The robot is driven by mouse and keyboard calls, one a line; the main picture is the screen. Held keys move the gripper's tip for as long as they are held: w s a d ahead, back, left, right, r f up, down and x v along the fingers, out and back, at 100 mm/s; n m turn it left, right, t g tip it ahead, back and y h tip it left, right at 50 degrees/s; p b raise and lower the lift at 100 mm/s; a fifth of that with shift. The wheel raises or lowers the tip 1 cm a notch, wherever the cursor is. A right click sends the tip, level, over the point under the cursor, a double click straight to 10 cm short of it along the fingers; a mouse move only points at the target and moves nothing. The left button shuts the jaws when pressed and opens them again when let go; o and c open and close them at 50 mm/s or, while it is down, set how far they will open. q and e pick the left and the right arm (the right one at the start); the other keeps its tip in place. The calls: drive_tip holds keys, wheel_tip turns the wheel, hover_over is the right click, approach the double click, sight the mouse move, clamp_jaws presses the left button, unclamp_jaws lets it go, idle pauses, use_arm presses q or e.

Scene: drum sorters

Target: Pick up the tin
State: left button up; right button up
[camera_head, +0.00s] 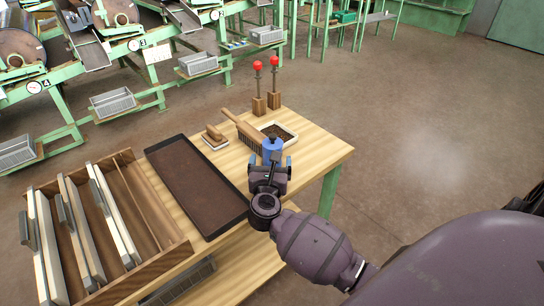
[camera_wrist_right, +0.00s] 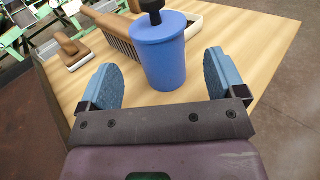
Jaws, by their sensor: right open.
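The tin is a blue, upright cylinder with a black knob on its lid. It stands on the wooden table, and in the right wrist view the tin (camera_wrist_right: 160,55) is between and just beyond the fingertips. In the head view the tin (camera_head: 272,147) shows just past the gripper, its lower part hidden. My right gripper (camera_wrist_right: 162,82) is open, with blue finger pads on either side of the tin and gaps on both sides. In the head view my right gripper (camera_head: 270,163) is over the table (camera_head: 320,152). My left gripper is not in view.
A brush (camera_head: 243,129) and a white-rimmed tray (camera_head: 290,132) are close behind the tin. A smaller brush (camera_head: 214,137), a dark tray (camera_head: 197,185) and a wooden rack (camera_head: 150,200) are to the left. Two red-knobbed levers (camera_head: 258,85) stand at the back. The table's right end is clear.

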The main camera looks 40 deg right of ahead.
sight(272, 147)
drive_tip(key=shift+x, duration=2.4)
drive_tip(key=c, duration=1.2)
drive_tip(key=shift+c, duration=0.2)
drive_tip(key=shift+r, duration=0.2)
